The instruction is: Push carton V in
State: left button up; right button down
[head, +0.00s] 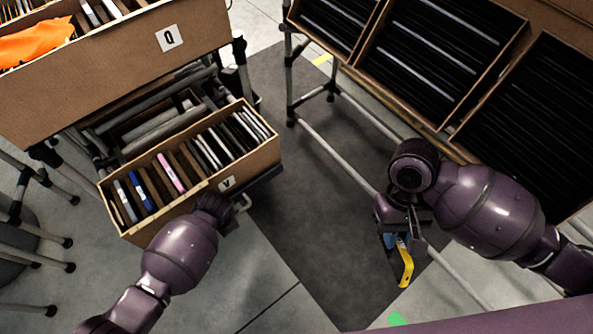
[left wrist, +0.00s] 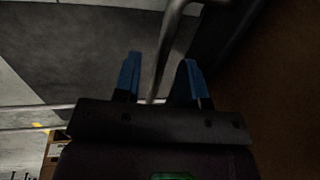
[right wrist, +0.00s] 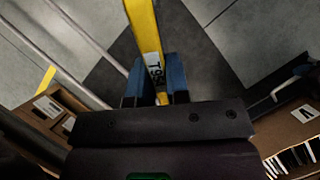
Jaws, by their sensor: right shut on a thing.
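Carton V (head: 256,168) is a brown open box with a white V label on its front wall. It sits tilted on the low shelf of the left rack, sticking out from under carton Q, with several thin items and a pink and a blue one inside. My left gripper (head: 238,204) is just at its front wall, largely hidden by its own wrist. In the left wrist view its blue fingers (left wrist: 161,78) are apart, with a grey metal bar (left wrist: 165,50) showing between them. My right gripper (right wrist: 155,82) is shut on a yellow tool (right wrist: 143,30) with a printed tag, away from the carton.
Carton Q (head: 120,70) is above carton V, with an orange cloth (head: 36,44) in it. Black-filled cartons (head: 425,55) stand on the right rack, whose metal rail (head: 335,152) runs along the aisle. The dark floor mat (head: 300,215) between the racks is clear.

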pick_arm(q)
jog(key=shift+c, duration=0.3)
grip_shut()
jog(key=shift+w, duration=0.15)
